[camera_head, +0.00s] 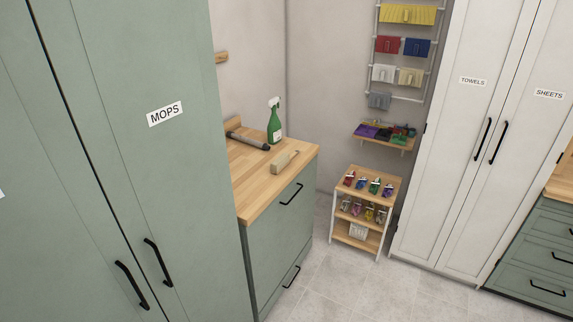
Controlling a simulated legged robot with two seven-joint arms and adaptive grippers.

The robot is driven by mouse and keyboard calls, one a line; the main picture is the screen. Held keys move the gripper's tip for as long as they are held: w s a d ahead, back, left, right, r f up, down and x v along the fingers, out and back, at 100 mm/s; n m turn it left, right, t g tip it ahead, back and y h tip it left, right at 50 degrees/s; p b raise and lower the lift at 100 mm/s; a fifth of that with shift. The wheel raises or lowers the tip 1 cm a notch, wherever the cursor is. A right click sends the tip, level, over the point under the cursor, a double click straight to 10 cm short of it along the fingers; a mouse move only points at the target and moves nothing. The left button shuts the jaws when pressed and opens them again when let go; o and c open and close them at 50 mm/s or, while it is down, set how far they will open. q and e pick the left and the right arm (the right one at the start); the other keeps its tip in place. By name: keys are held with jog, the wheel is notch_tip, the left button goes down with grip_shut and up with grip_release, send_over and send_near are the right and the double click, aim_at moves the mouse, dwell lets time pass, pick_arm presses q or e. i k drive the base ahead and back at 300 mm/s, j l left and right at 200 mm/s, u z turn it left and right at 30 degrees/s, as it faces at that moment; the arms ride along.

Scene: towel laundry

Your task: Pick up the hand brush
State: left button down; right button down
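A hand brush (284,162) with a pale wooden body lies on the wooden counter top (257,187) above a green cabinet. It lies near the counter's right edge, in front of a green spray bottle (274,124) with a white nozzle. A dark grey cylindrical object (248,141) lies behind it to the left. Neither of my grippers is in view.
A tall green cabinet marked MOPS (130,170) stands close on the left, beside the counter. A small wooden shelf unit (366,185) with several small items stands in the corner. White cabinets (470,140) stand at right. The tiled floor (350,290) before the counter is clear.

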aim_at(281, 163)
jog(key=i+l+u, duration=0.25)
jog(key=i+l, duration=0.55)
jog(key=i+l+u, duration=0.25)
jog(key=i+l, duration=0.5)
jog(key=l, duration=0.2)
